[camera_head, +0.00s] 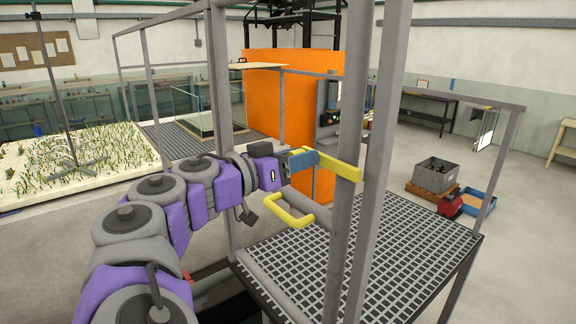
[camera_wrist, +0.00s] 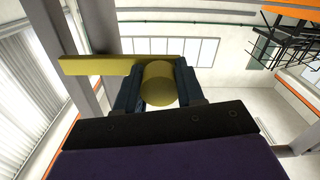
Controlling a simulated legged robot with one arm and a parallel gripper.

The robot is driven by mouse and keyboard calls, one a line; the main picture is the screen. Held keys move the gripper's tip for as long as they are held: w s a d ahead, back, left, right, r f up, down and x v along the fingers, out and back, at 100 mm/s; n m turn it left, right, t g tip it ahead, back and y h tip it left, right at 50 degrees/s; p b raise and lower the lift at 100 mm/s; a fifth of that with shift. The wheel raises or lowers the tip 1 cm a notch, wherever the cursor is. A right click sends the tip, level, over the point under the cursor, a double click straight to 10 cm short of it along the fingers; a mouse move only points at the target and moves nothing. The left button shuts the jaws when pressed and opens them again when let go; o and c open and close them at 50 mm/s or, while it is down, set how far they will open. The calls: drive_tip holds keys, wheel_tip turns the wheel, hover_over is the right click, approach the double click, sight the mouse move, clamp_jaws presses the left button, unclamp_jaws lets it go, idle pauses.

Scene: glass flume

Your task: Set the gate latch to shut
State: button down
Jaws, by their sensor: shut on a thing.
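The gate latch is a flat yellow bar (camera_head: 338,167) at the grey uprights of the railing, with its right end against an upright. In the wrist view the yellow bar (camera_wrist: 95,65) runs roughly level to the left, and a round yellow knob (camera_wrist: 158,84) stands by its right end. My gripper (camera_head: 303,160) has its blue fingers closed on the knob; in the wrist view the gripper (camera_wrist: 158,90) has one finger on each side of it. My fingers hide part of the latch in the head view.
A yellow loop handle (camera_head: 290,212) sits below my gripper. Grey uprights (camera_head: 377,150) rise close to the right. A grated platform (camera_head: 415,255) lies beyond, with an orange panel (camera_head: 285,95) behind.

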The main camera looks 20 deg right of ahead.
drive_tip(key=shift+d, duration=0.1)
drive_tip(key=c, duration=1.1)
unclamp_jaws()
drive_tip(key=o, duration=0.4)
drive_tip(key=shift+s+d, duration=0.1)
drive_tip(key=shift+d, duration=0.1)
drive_tip(key=shift+a, duration=0.1)
drive_tip(key=shift+s+a, duration=0.1)
drive_tip(key=shift+a, duration=0.4)
drive_tip(key=b+v, duration=0.1)
drive_tip(key=v, duration=1.5)
drive_tip(key=shift+a, duration=0.25)
drive_tip(key=shift+d+f, duration=0.1)
